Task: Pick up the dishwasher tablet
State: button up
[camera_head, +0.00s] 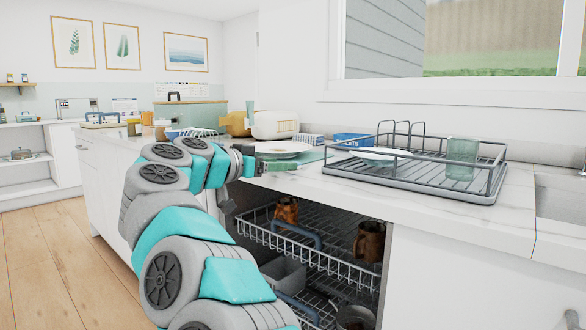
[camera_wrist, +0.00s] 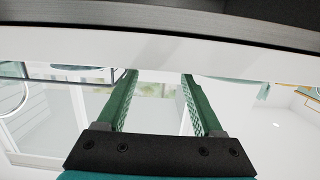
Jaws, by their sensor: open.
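I cannot make out a dishwasher tablet in either view. A blue box with white lettering (camera_head: 352,139), partly hidden behind the dish rack, stands at the back of the counter; its lettering is too small to read fully. My gripper (camera_head: 283,164) is at the counter's front edge, in front of a white plate. In the wrist view, my gripper (camera_wrist: 159,77) has its two green fingers apart with nothing between them.
The dish rack (camera_head: 420,182) holds a plate and a greenish glass (camera_head: 461,158). Below the counter (camera_head: 470,222), the open dishwasher shows an upper rack (camera_head: 262,238) with brown mugs. A sink (camera_head: 562,200) is at right. Wooden floor (camera_head: 60,260) is clear at left.

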jog(key=shift+x, duration=1.8)
jog(key=shift+c, duration=0.2)
grip_shut()
